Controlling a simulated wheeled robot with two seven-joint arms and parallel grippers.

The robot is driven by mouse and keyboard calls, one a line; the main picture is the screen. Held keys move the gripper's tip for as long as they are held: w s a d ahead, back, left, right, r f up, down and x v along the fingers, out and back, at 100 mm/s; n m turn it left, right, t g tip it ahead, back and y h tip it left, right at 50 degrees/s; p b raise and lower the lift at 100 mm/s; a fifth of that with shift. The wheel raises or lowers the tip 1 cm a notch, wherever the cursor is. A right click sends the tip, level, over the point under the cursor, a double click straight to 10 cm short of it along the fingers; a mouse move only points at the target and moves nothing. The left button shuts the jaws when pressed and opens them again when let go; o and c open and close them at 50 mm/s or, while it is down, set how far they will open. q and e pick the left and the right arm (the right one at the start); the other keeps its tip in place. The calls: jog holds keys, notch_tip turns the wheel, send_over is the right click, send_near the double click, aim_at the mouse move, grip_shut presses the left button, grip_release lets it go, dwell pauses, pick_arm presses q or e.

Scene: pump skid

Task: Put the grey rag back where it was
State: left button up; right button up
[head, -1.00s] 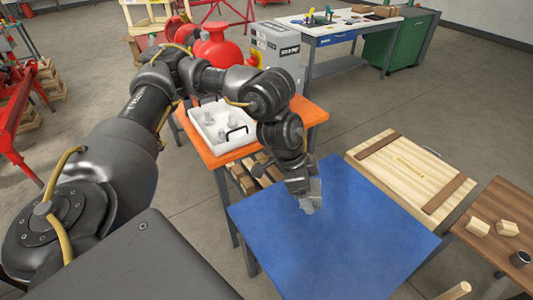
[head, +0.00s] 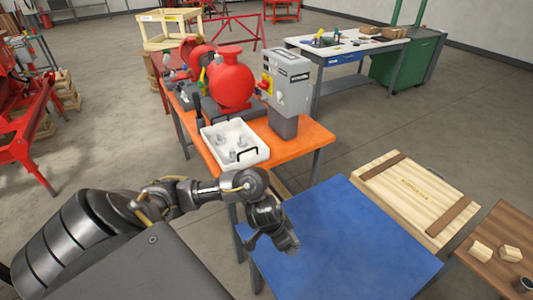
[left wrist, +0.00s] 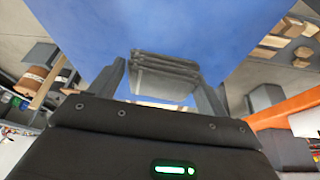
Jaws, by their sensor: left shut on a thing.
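The grey rag (left wrist: 165,72) shows in the left wrist view as a folded, layered grey bundle between my two fingers. My left gripper (head: 291,246) is shut on it. In the head view the gripper points down over the left part of the blue tabletop (head: 355,235). The rag is hard to tell from the gripper there. In the left wrist view the blue surface (left wrist: 165,25) lies beyond the rag. I cannot tell whether the rag touches it. My right gripper is not in view.
An orange table (head: 300,143) behind holds a white tray (head: 232,160) with grey parts, a red pump (head: 231,80) and a grey box (head: 287,85). A wooden crate (head: 410,190) and a brown table (head: 490,245) stand right. The blue top is otherwise clear.

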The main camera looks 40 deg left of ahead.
pick_arm(q)
jog(key=s+a+f+n, duration=0.1)
jog(key=s+a+f, duration=0.2)
jog(key=s+a, duration=0.15)
jog(key=shift+n, duration=0.3)
jog(key=w+a+f+b, duration=0.1)
jog(key=w+a+f, duration=0.4)
jog(key=w+a+f+b, duration=0.2)
jog(key=w+a+f, duration=0.2)
jog(key=w, duration=0.1)
jog(key=shift+w+a+f, duration=0.15)
jog(key=shift+a+f, duration=0.2)
jog(key=shift+w+a+f+y+b, duration=0.15)
jog(key=shift+f+b, duration=0.2)
jog(key=shift+f, duration=0.6)
jog(key=shift+w+a+f+y+b, duration=0.15)
jog(key=shift+f+b, duration=0.15)
jog(key=shift+f, duration=0.6)
jog(key=shift+s+d, duration=0.1)
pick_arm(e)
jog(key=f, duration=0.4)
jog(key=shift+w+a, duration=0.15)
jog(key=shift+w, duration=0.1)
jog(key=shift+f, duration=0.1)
pick_arm(q)
jog(key=shift+f, duration=0.2)
jog(key=o, duration=1)
jog(key=shift+r, duration=0.15)
